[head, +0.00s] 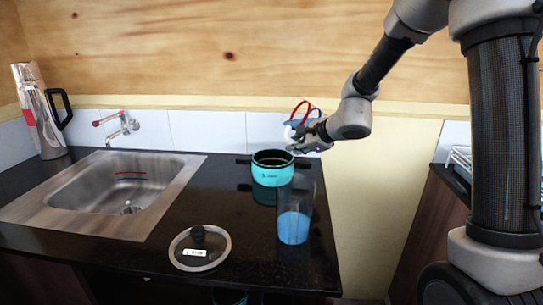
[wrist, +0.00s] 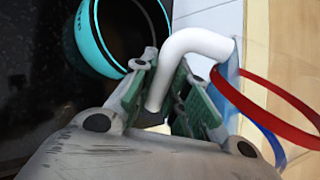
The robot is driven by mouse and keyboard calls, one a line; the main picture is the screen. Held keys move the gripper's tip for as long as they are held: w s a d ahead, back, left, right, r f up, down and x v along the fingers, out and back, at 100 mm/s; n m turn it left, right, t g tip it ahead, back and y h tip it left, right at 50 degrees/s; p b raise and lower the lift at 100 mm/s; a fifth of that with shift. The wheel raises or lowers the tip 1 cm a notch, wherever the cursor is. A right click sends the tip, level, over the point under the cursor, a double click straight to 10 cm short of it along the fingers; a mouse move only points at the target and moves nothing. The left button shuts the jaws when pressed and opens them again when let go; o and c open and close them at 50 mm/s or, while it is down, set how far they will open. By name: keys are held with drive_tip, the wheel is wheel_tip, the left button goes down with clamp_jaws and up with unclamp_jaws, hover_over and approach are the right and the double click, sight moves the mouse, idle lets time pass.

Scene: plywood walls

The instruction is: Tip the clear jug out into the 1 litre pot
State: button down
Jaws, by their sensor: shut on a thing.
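My gripper (head: 306,142) is shut on the white bent handle (wrist: 195,46) of the clear jug (head: 301,121). The jug shows mainly by its red and blue rings, behind my gripper in the head view and at the right of the wrist view. It is held above the counter, at the pot's back right; its exact tilt and any contents are hard to tell. The turquoise pot (head: 266,176), with a dark inside and black side handles, stands open on the counter. In the wrist view the pot (wrist: 92,44) is at the upper left, beside my fingers.
A tall see-through container (head: 294,228) with blue contents stands in front of the pot, near the counter's right edge. A glass lid (head: 220,245) lies at the front. The sink (head: 75,193) and a steel flask (head: 42,125) are at the left. Black counter between sink and pot is clear.

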drive_tip(key=shift+w+d+f+n+h, duration=0.1)
drive_tip(key=shift+d+f+n+h, duration=0.55)
drive_tip(key=shift+h, duration=0.35)
idle(1.1)
